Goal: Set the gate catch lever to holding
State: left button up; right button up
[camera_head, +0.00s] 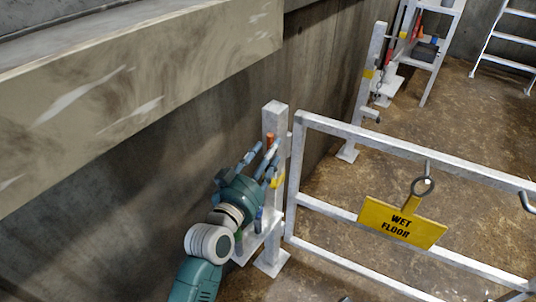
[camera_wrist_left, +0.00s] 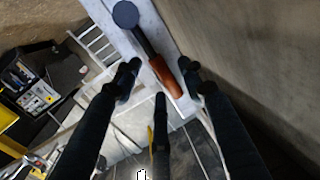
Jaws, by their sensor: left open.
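The gate catch lever (camera_wrist_left: 165,76) has a dark bar with an orange-brown grip, running from a round dark pivot (camera_wrist_left: 126,14) on a pale post. In the head view its orange grip (camera_head: 270,140) shows at the post (camera_head: 275,119) beside the gate. My left gripper (camera_head: 262,157) is open at the post, fingers pointing up toward the lever. In the left wrist view the grip lies between the spread fingertips (camera_wrist_left: 159,78); I cannot tell whether they touch it. The pivot is hidden in the head view. My right gripper is not in view.
The white gate (camera_head: 345,128) reaches right from the post and carries a yellow wet-floor sign (camera_head: 402,222). A concrete wall (camera_head: 130,215) with a thick ledge (camera_head: 140,90) stands close on the left. A shelf (camera_head: 425,55) and a ladder (camera_head: 505,38) stand beyond the gate.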

pick_arm(q)
jog(key=shift+w, duration=0.1)
grip_shut()
jog(key=shift+d, duration=0.1)
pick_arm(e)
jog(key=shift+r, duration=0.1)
